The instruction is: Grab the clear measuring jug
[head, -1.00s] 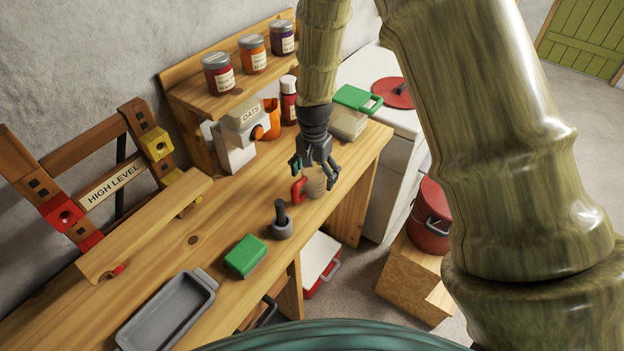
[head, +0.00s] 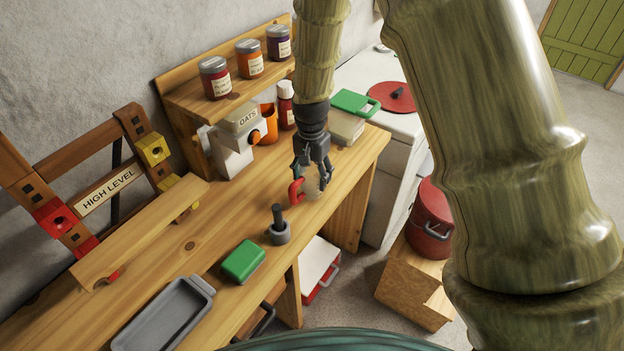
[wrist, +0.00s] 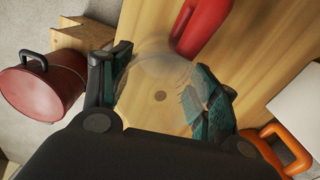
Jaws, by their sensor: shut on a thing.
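The clear measuring jug (head: 313,188) is see-through with a red handle (head: 295,191) and is at the right part of the wooden bench, under my gripper (head: 312,172). In the wrist view the jug (wrist: 155,72) shows as a faint round rim between the two teal finger pads, with its red handle (wrist: 203,25) beyond. My gripper (wrist: 160,92) is shut on the jug, one finger on each side of its body. I cannot tell whether the jug's base touches the bench.
A mortar with pestle (head: 279,228), a green block (head: 243,262) and a grey tray (head: 165,315) stand nearer on the bench. A red pot (head: 430,220) stands off the bench's right side.

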